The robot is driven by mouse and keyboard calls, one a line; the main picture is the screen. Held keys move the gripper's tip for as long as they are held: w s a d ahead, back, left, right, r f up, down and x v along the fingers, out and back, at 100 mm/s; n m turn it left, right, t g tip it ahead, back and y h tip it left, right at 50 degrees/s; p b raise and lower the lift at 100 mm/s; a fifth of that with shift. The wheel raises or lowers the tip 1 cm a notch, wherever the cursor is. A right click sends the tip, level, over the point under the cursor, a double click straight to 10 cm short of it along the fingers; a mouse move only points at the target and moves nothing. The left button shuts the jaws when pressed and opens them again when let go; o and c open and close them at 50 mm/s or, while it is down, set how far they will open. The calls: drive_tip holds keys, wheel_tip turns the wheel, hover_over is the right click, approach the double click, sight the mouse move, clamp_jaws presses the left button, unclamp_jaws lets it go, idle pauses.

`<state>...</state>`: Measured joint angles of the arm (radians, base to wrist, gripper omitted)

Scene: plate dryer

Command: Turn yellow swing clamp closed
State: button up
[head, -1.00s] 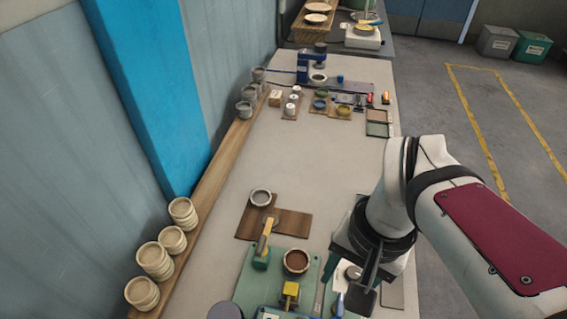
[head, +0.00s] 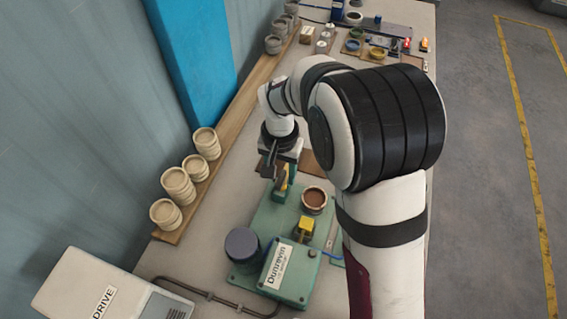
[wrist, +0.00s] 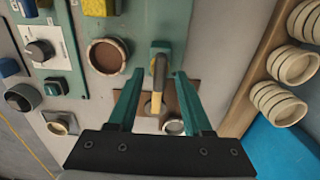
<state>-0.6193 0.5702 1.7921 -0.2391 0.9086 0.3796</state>
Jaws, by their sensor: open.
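The yellow swing clamp (head: 284,182) stands on the green base plate (head: 262,215), partly hidden by my gripper in the head view. In the wrist view its yellow arm (wrist: 158,72) runs from a green post toward the jaws and lies beside the round brown-filled dish (wrist: 107,57), not over it. The dish also shows in the head view (head: 314,198). My gripper (wrist: 158,76) is open, with one green finger on each side of the clamp arm. I cannot tell whether either finger touches it.
A yellow block (head: 304,227), a dark round knob (head: 242,244) and a labelled green box (head: 290,272) stand close to the clamp. Stacked pale bowls (head: 178,186) line the wooden ledge at left. A metal ring (wrist: 174,126) on a brown board lies beyond the clamp.

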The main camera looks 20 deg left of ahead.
drive_tip(key=shift+f, duration=0.5)
clamp_jaws()
drive_tip(key=shift+r, duration=0.1)
idle(1.0)
